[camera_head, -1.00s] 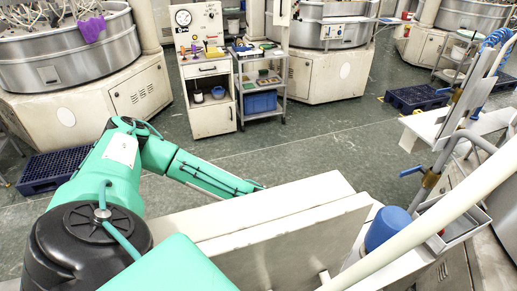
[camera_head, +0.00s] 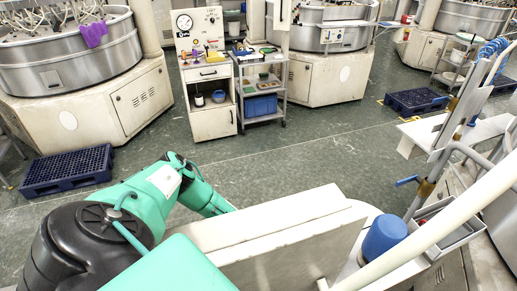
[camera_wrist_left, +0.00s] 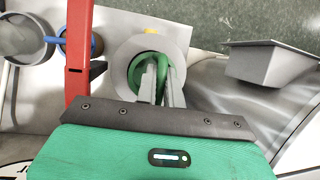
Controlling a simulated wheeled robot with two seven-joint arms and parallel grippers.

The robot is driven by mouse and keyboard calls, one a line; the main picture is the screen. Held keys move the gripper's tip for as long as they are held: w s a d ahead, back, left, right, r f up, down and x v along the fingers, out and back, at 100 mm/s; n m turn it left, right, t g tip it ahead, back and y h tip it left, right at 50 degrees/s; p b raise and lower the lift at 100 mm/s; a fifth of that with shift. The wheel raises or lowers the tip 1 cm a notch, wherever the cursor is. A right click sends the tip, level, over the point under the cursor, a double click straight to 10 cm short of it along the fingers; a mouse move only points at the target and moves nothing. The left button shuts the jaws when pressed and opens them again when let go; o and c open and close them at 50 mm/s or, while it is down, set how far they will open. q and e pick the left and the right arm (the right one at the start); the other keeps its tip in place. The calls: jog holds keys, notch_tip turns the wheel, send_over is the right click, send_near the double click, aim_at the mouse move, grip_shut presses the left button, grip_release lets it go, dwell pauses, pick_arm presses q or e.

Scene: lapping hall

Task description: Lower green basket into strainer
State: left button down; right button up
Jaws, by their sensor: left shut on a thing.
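My left gripper (camera_wrist_left: 163,85) shows in the left wrist view with its two grey fingers close together on the green basket (camera_wrist_left: 137,69). Only parts of the basket's green rim or handle show beside the fingers. A wide pale grey ring, apparently the rim of the strainer (camera_wrist_left: 182,57), surrounds the basket in this view. The basket's lower part is hidden, so I cannot tell how deep it sits. In the head view my left arm reaches down behind a cream panel, which hides the gripper, the basket and the strainer. My right gripper is not in view.
In the left wrist view a red bar (camera_wrist_left: 79,55) stands close left of the strainer, with a grey pan (camera_wrist_left: 25,42) beyond. A grey tray (camera_wrist_left: 268,65) lies to the right. In the head view the cream panel (camera_head: 290,240) and a blue cup (camera_head: 383,238) are near.

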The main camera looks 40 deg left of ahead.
pick_arm(q)
jog(key=shift+f, duration=0.4)
